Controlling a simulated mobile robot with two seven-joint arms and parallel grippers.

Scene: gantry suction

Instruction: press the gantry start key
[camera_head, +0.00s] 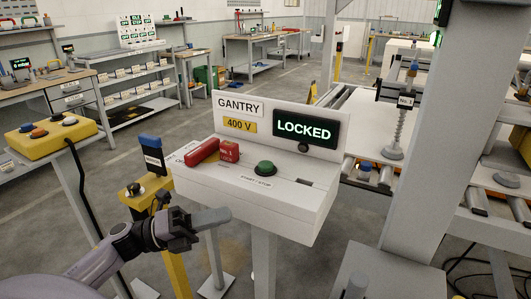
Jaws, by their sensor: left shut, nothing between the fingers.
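The gantry panel (200,181) is a white sloped box on a post. Its upright back carries a "GANTRY" label, a yellow "400 V" label and a dark display (304,129) that reads "LOCKED" in green-white letters. A round green key (265,168) sits on the panel top above a "START / STOP" label. My left gripper (222,217) is shut and empty, in front of and below the panel's left part, apart from the green key. My right gripper is out of view.
A yellow post with a black button (135,188) stands left of the panel, close to my left arm. A yellow button box (51,136) is farther left. A suction lifter with a spring (396,125) and a thick grey column (431,150) stand to the right.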

